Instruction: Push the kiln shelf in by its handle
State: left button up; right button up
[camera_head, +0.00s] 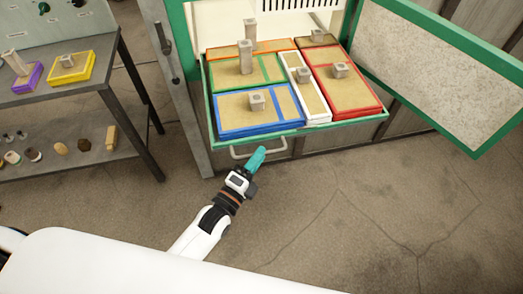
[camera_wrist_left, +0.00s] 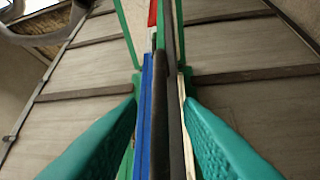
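The kiln shelf (camera_head: 299,127), with a green front edge, stands pulled out of the green-framed kiln. It carries colour-rimmed trays with small blocks. Its pale grey bar handle (camera_head: 238,156) is on the front, below the edge. My left gripper (camera_head: 260,153) has teal fingers and overlaps the handle's right half in the head view. In the left wrist view its fingers (camera_wrist_left: 161,98) stand apart, with the blue tray edge (camera_wrist_left: 145,120) and dark bars seen edge-on in the gap beyond. I cannot tell whether they touch the handle. My right gripper is not in view.
The kiln door (camera_head: 438,75) hangs open at the right. A grey metal table (camera_head: 118,68) with trays on top and small items on its lower shelf stands at the left. The floor (camera_head: 380,205) before the kiln is clear.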

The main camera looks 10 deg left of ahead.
pick_arm(q)
jog(key=shift+x, duration=1.1)
grip_shut()
jog(key=shift+a, duration=0.1)
